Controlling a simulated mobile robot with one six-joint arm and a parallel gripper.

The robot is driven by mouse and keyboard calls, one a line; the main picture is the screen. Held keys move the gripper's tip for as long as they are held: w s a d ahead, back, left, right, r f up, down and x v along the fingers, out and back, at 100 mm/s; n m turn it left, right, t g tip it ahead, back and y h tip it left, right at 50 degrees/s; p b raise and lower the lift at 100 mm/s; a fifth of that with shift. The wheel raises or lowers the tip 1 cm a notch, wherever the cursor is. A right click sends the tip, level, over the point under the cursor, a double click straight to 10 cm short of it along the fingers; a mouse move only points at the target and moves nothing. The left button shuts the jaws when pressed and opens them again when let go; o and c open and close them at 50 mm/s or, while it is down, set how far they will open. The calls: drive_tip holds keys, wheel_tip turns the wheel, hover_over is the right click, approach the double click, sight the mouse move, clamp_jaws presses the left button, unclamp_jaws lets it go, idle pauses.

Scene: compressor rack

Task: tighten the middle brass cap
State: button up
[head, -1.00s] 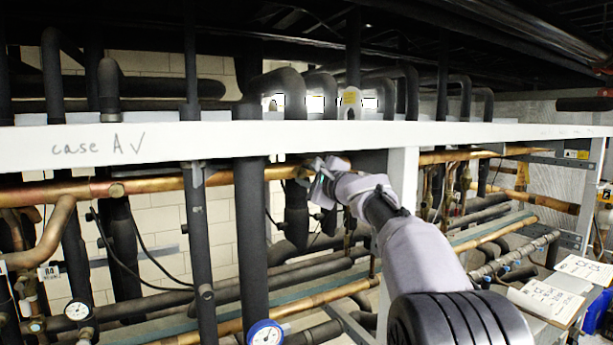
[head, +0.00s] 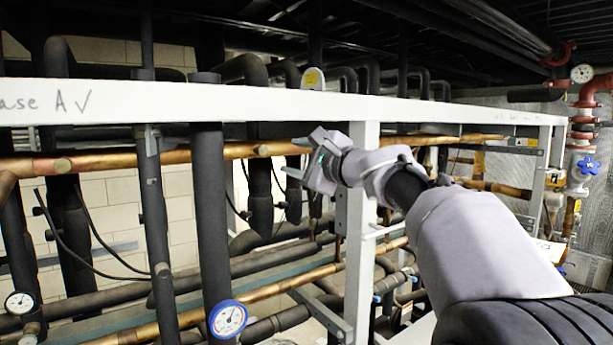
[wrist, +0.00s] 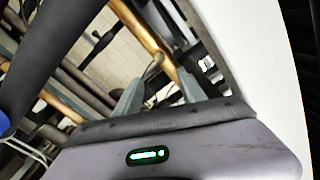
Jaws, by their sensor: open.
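A long copper pipe (head: 180,156) runs across the rack just below the white beam. Small round brass caps sit on it. One cap (head: 62,165) is at the left and another (head: 263,150) is nearer the middle; I cannot tell for certain which is the middle one. My gripper (head: 294,157) is open, just right of the second cap, its jaws pointing left toward the pipe. In the wrist view the two grey jaws (wrist: 158,77) stand apart, with a small rounded stub (wrist: 153,66) showing between and beyond them. No contact is visible.
The white beam (head: 300,105) passes above my gripper, and a white upright (head: 357,210) stands close behind it. A dark insulated pipe (head: 211,210) hangs at left, with a blue-rimmed gauge (head: 228,319) low down. Red pipework (head: 590,95) is at far right.

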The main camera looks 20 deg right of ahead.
drive_tip(key=v, duration=0.4)
drive_tip(key=shift+s+b, duration=0.15)
drive_tip(key=shift+b, duration=0.2)
